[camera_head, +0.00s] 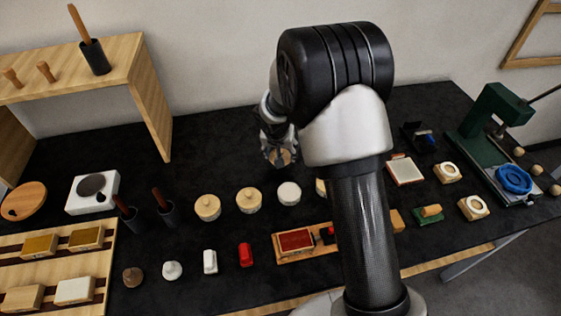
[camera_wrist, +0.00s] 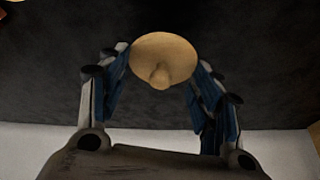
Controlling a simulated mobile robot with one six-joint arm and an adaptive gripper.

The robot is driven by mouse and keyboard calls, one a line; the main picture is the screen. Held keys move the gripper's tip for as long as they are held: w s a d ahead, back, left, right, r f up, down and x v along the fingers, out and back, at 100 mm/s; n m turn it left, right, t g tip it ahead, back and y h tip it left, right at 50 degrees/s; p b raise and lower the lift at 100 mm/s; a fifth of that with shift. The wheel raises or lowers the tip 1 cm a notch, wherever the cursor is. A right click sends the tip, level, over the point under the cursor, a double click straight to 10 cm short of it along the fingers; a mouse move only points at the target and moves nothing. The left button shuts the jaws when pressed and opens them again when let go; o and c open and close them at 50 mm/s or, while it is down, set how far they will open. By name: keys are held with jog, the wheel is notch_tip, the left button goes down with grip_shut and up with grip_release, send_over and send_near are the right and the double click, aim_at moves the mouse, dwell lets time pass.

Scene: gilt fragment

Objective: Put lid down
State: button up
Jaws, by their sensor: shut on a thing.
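A round, pale wooden lid (camera_wrist: 164,60) with a small knob sits between the fingers of my gripper (camera_wrist: 163,72) in the wrist view. The fingers are closed in on its left and right edges, with the knob facing the camera. In the head view, my gripper (camera_head: 280,150) is over the back part of the black table, and part of the lid (camera_head: 283,157) shows beneath it. My arm covers some of the area to its right. I cannot tell whether the lid touches the table.
Two wooden round pots (camera_head: 207,208) and a white one (camera_head: 289,193) stand in front of my gripper. A wooden shelf (camera_head: 150,90) is at the back left, and a green press (camera_head: 490,125) at the right. Bare black table (camera_head: 215,150) lies left of my gripper.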

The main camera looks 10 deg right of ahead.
jog(key=shift+f+b, duration=0.65)
jog(key=shift+f, duration=1.35)
jog(key=shift+f, duration=0.15)
jog(key=o, duration=0.9)
jog(key=shift+c, duration=0.2)
